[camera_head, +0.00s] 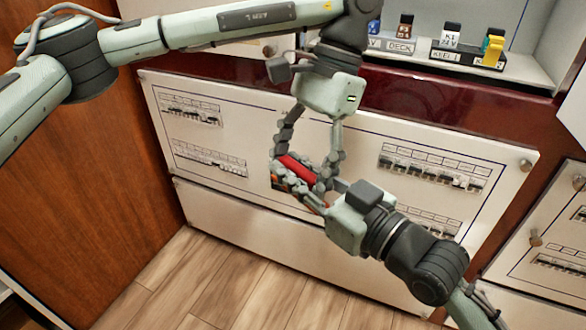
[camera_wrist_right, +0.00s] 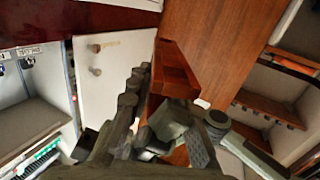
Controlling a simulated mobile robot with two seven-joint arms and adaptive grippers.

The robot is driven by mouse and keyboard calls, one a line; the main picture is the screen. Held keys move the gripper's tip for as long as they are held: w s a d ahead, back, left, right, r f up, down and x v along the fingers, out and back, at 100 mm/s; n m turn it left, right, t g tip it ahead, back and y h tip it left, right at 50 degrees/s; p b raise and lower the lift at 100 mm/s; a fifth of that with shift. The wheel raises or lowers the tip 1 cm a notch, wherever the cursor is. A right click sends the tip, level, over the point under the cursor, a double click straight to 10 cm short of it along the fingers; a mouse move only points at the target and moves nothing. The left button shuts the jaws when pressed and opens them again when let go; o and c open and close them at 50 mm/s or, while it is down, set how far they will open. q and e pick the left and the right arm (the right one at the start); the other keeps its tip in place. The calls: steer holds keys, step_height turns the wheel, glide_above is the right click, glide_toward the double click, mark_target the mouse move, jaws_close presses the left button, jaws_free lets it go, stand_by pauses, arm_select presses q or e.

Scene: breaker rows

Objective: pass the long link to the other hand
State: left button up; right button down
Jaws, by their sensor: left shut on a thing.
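The long link, a red bar (camera_head: 298,166), lies between the meeting fingers of both grippers in the head view; much of it is hidden by them. In the wrist view a red-orange channel-shaped piece (camera_wrist_right: 176,70) stands out past the dark fingers. My left gripper (camera_head: 306,174), on the arm from the left, points down and is shut on the link. My right gripper (camera_head: 300,186), on the arm from the lower right, points up and left with its fingers spread close around the link. Whether they touch it is hidden.
A white breaker panel (camera_head: 350,135) with several switch rows stands close behind both grippers. A console shelf with labelled blocks (camera_head: 450,35) is at the upper right. A wooden side panel (camera_head: 95,190) is at left. The wooden floor (camera_head: 215,290) is clear.

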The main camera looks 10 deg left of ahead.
arm_select(q)
steer(key=o, duration=1.4)
steer(key=shift+d, duration=0.1)
